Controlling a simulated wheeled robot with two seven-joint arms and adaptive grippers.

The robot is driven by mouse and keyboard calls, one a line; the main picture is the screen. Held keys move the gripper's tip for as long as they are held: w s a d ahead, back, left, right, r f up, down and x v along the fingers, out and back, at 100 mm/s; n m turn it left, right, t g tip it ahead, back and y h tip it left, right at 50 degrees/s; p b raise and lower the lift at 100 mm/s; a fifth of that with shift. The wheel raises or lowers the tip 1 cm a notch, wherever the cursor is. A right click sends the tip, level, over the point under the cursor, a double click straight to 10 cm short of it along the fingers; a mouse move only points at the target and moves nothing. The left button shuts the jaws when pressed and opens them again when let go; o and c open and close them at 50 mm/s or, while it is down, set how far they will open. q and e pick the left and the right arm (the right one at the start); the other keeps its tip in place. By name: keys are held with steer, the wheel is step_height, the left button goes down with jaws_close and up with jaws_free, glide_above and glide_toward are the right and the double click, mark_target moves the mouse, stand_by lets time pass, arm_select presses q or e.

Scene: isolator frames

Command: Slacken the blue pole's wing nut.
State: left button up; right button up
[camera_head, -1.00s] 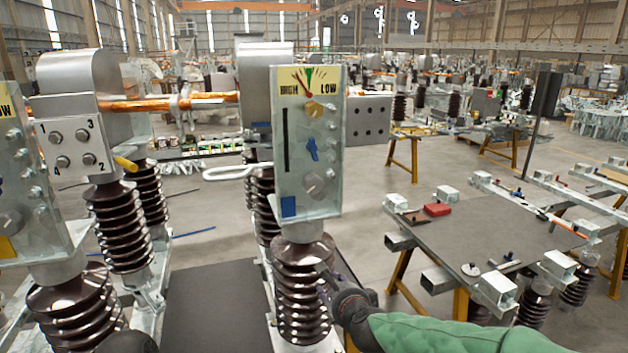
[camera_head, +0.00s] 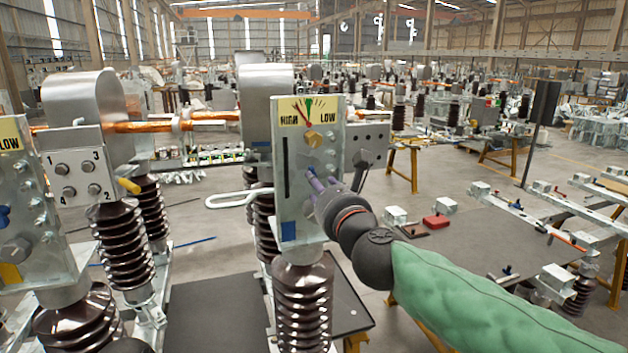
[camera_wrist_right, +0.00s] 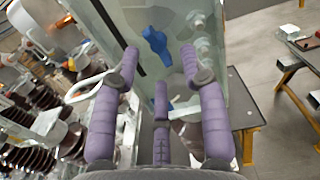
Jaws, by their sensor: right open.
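The blue pole's metal panel (camera_head: 286,118) carries a blue square (camera_head: 288,231) low on its face and a HIGH/LOW dial at its top. Its blue wing nut (camera_wrist_right: 155,42) shows in the right wrist view, tilted, beyond and between the fingertips. In the head view my right gripper largely covers the nut. My right gripper (camera_head: 313,180) is in front of the panel, its purple fingers pointing at the nut. In the wrist view the right gripper (camera_wrist_right: 160,62) is open with nothing between its fingers. My left gripper's fingers are not in view.
A gold hex nut (camera_head: 312,139) sits above the wing nut. Another panel (camera_head: 30,170) with a yellow square stands at left. A pale looped rod (camera_head: 238,199) projects left of the blue pole. A work table (camera_head: 465,240) with a red box (camera_head: 436,221) stands right.

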steer(key=shift+x, duration=2.4)
jaws_close()
